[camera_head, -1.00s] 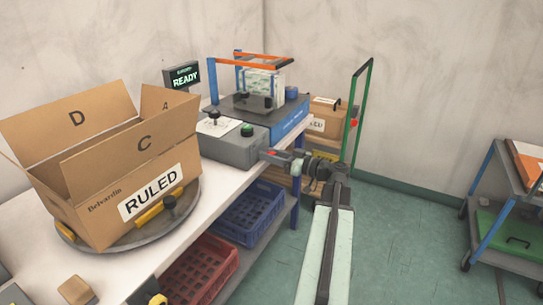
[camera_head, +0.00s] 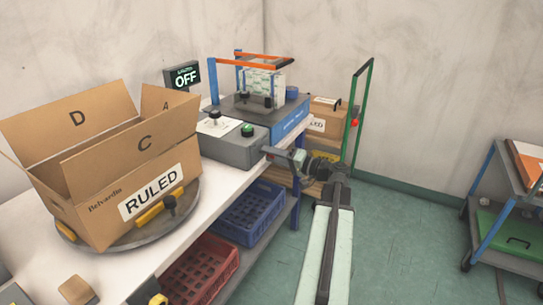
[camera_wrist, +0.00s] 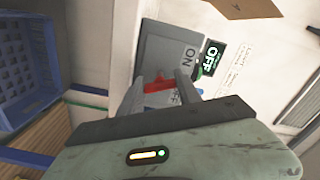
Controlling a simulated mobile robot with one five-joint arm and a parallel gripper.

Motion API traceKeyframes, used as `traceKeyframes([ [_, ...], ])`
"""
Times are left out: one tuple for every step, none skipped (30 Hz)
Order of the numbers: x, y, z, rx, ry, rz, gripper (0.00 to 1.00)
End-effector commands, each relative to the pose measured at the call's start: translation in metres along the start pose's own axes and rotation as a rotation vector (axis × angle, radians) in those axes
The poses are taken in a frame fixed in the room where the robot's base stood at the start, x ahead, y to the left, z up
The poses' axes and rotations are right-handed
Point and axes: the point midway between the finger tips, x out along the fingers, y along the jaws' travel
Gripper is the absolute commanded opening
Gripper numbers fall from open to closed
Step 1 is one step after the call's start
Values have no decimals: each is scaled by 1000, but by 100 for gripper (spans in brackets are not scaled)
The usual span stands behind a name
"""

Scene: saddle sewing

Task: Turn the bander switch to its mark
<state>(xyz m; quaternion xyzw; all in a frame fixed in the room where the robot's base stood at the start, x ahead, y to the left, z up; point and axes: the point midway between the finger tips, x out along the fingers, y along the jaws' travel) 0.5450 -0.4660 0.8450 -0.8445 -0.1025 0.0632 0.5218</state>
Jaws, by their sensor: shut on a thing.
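The bander switch, a red lever (camera_wrist: 158,86), sits on the face of the grey control box (camera_head: 232,152). My gripper (camera_wrist: 162,80) is shut on it, one finger on each side in the wrist view. In the head view my gripper (camera_head: 274,153) is at the right end of the box, and the lever is hidden. The bander's display (camera_head: 183,76) reads "OFF". The blue bander (camera_head: 285,125) with its orange-topped frame stands behind the box.
A large open carton (camera_head: 120,160) marked "RULED" rests on a turntable on the white bench (camera_head: 215,190). Blue (camera_head: 250,212) and red (camera_head: 205,268) crates sit below. A green-framed cart (camera_head: 350,130) with boxes stands behind my arm. Floor on the right is clear up to another cart.

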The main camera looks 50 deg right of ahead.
Motion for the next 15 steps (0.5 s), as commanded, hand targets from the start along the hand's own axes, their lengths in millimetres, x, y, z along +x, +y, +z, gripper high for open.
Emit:
traceKeyframes([
  [0, 0, 1, 39, -2, 0, 0],
  [0, 0, 1, 65, -2, 0, 0],
  [0, 0, 1, 99, -2, 0, 0],
  [0, 0, 1, 124, -2, 0, 0],
  [0, 0, 1, 148, -2, 0, 0],
  [0, 0, 1, 178, -2, 0, 0],
  [0, 0, 1, 201, -2, 0, 0],
  [0, 0, 1, 222, -2, 0, 0],
  [0, 0, 1, 248, -2, 0, 0],
  [0, 0, 1, 267, -3, 0, 0],
  [0, 0, 1, 285, -3, 0, 0],
  [0, 0, 1, 306, -3, 0, 0],
  [0, 0, 1, 322, -3, 0, 0],
  [0, 0, 1, 335, -3, 0, 0],
  [0, 0, 1, 353, -3, 0, 0],
])
